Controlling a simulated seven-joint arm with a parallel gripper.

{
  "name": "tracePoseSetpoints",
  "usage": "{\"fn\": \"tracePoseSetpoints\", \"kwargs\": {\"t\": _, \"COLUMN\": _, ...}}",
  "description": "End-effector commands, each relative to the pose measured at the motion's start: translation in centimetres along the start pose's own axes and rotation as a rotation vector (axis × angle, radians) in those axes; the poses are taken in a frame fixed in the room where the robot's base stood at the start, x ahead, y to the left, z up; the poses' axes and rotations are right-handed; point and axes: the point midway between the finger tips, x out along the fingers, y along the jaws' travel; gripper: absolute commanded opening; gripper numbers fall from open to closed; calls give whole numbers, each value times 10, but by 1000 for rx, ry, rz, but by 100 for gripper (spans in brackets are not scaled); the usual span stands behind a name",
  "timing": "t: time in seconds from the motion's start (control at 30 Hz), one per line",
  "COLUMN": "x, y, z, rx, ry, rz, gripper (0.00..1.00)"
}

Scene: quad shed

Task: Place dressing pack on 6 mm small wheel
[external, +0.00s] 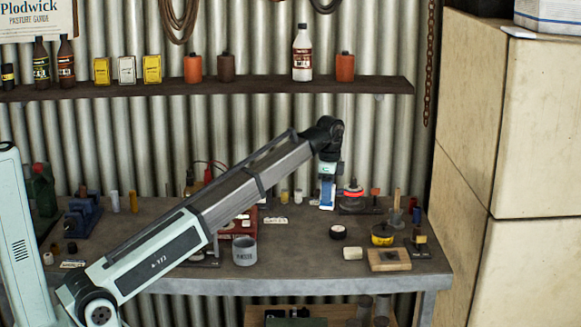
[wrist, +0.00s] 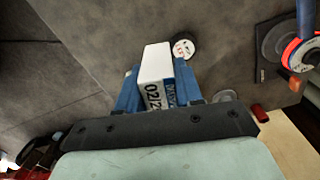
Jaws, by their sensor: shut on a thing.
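My gripper (external: 327,188) points down over the bench, right of its middle. In the wrist view its blue fingers (wrist: 158,78) are shut on a white pack (wrist: 155,60) with dark print and a blue label, which I take as the dressing pack. A small round disc with a dark rim and a white, red-marked face (wrist: 184,48) lies flat just past the pack's end. It seems to be the small wheel, though its size marking is unreadable. In the external view the disc (external: 338,232) lies on the bench in front of my gripper, apart from the pack. Nothing shows on it.
A stand with a red-orange ring (external: 352,193) is close right of my gripper. A yellow tin (external: 382,235), a wooden block (external: 389,260) and a white roll (external: 355,254) are at the front right. A grey mug (external: 244,251) is to the left. Bare bench (external: 295,245) lies between.

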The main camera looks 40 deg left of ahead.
Motion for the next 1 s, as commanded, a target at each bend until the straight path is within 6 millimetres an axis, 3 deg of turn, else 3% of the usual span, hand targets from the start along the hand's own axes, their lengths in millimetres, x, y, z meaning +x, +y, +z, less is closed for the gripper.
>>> {"fn": "tracePoseSetpoints", "kwargs": {"t": 0.03, "x": -7, "y": -18, "z": -15, "rx": -22, "ry": 1, "rz": -1, "gripper": 7}}
{"fn": "tracePoseSetpoints", "kwargs": {"t": 0.2, "x": -16, "y": -42, "z": -34, "rx": -133, "ry": 11, "rz": -12, "gripper": 7}}
{"fn": "tracePoseSetpoints", "kwargs": {"t": 0.43, "x": -12, "y": -39, "z": -31, "rx": -231, "ry": 17, "rz": -16, "gripper": 7}}
{"fn": "tracePoseSetpoints", "kwargs": {"t": 0.57, "x": 0, "y": -39, "z": -31, "rx": -241, "ry": 16, "rz": -16, "gripper": 7}}
{"fn": "tracePoseSetpoints", "kwargs": {"t": 0.8, "x": 38, "y": -39, "z": -31, "rx": -239, "ry": 16, "rz": -16, "gripper": 7}}
{"fn": "tracePoseSetpoints", "kwargs": {"t": 1.0, "x": 52, "y": -40, "z": -32, "rx": -239, "ry": 17, "rz": -16, "gripper": 7}}
